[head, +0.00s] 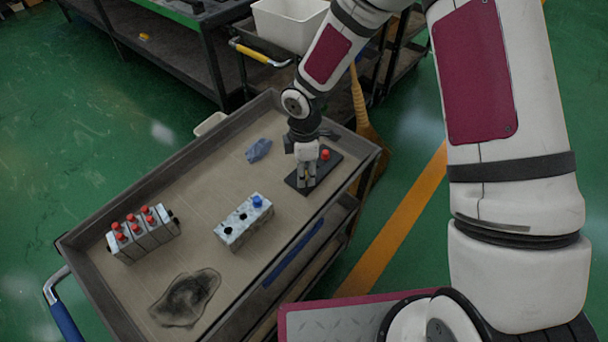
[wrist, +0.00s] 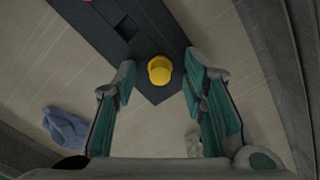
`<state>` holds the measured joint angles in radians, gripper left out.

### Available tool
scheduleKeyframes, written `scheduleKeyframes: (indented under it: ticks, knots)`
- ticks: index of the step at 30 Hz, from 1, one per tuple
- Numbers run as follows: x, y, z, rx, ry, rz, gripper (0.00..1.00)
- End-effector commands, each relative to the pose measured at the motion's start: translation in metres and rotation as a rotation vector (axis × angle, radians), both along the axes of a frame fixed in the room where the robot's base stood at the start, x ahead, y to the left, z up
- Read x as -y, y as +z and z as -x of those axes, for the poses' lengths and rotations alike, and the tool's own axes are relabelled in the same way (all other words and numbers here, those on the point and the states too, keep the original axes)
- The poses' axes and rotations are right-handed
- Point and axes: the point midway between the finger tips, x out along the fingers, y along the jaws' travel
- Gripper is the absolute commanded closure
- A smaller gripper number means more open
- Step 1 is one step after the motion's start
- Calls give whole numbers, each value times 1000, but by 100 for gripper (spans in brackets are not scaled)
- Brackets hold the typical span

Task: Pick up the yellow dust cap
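The yellow dust cap (wrist: 160,68) sits on the dark plate (wrist: 110,35), near one end, in the wrist view. My gripper (wrist: 160,76) is open over it, with one finger on each side and a gap between each finger and the cap. In the head view my gripper (head: 306,182) points down over the dark plate (head: 330,166) at the right end of the cart. It hides the yellow cap there.
A red cap (head: 325,154) stands on the same plate. A blue cloth (head: 258,150) lies to the left. A valve block with a blue cap (head: 257,201) and several red-capped blocks (head: 140,235) stand nearer. A dark stain (head: 186,297) marks the tray; raised rims edge the cart (head: 180,150).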

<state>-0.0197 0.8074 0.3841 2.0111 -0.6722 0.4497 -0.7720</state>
Motion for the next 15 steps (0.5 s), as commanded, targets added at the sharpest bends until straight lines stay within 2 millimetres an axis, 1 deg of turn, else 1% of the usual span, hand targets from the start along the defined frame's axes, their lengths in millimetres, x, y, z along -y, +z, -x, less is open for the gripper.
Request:
scheduleKeyframes:
  ticks: [5,11,12,15]
  knots:
    - [0,0,0,1,0,0,61]
    - [0,0,0,1,0,0,92]
    - [0,0,0,1,0,0,94]
    - [0,0,0,1,0,0,95]
